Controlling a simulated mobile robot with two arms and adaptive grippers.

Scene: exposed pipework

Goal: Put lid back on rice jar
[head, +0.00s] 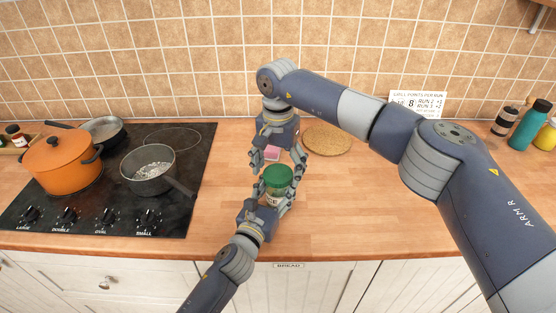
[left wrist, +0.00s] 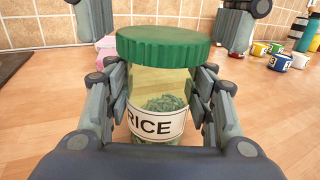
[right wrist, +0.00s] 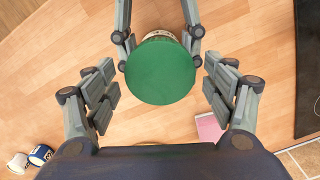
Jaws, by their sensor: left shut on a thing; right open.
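The rice jar (left wrist: 158,100) is a clear jar with a "RICE" label, upright on the wooden counter, with a little greenish content low inside. The green lid (left wrist: 162,46) sits on top of the jar's mouth; it shows in the head view (head: 277,176) and fills the middle of the right wrist view (right wrist: 160,71). My left gripper (head: 276,191) is shut on the jar's body from the front. My right gripper (head: 278,165) is open above and behind the lid, its fingers on either side and apart from it in the right wrist view.
A pink block (head: 271,153) lies behind the jar. A round cork mat (head: 327,139) is at the back. The hob (head: 100,190) at left carries an orange pot (head: 61,167) and pans. Bottles (head: 529,125) stand far right.

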